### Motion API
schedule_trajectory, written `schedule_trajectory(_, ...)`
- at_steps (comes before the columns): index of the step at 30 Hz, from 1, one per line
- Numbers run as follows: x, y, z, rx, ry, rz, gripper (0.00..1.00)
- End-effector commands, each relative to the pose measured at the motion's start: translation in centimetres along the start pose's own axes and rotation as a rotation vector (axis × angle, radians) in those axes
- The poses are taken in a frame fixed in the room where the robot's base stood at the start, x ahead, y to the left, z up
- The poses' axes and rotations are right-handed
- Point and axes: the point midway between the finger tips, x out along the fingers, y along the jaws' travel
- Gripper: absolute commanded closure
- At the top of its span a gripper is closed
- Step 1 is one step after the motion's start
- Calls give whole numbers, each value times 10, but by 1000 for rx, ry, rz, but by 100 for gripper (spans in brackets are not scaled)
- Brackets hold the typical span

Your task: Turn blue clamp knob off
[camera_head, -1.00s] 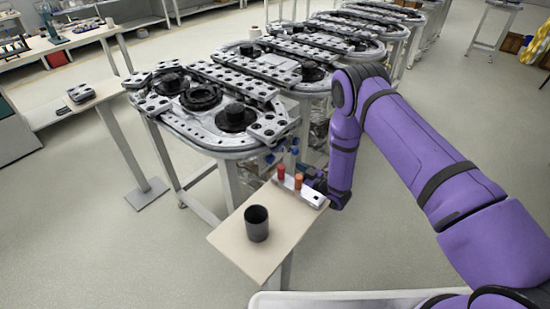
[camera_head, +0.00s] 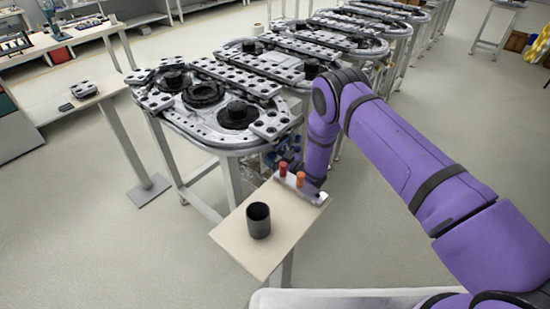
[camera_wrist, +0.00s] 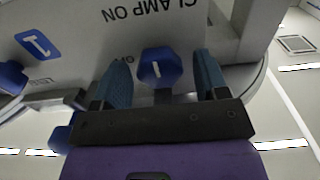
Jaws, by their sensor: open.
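The blue clamp knob (camera_wrist: 157,68) is in the middle of the wrist view, on a light panel with upside-down "CLAMP ON" lettering above it. A short white mark shows upright on its face. My gripper (camera_wrist: 161,78) is open, with one blue-grey finger on each side of the knob and visible gaps between. I cannot tell how deep the fingers reach around it. In the head view, blue parts (camera_head: 290,143) show under the near corner of the ring track (camera_head: 235,145), and my arm partly hides that spot.
Another blue knob (camera_wrist: 10,78) sits at the left of the wrist view, near a blue square label (camera_wrist: 37,44).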

Motion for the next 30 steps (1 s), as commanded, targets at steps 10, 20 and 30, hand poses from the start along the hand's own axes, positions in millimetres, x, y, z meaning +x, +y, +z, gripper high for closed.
schedule_trajectory(10, 0, 0, 0, 0, 0, 0, 82)
schedule_trajectory(20, 0, 0, 0, -38, 0, -1, 82)
schedule_trajectory(30, 0, -1, 0, -261, -1, -1, 82)
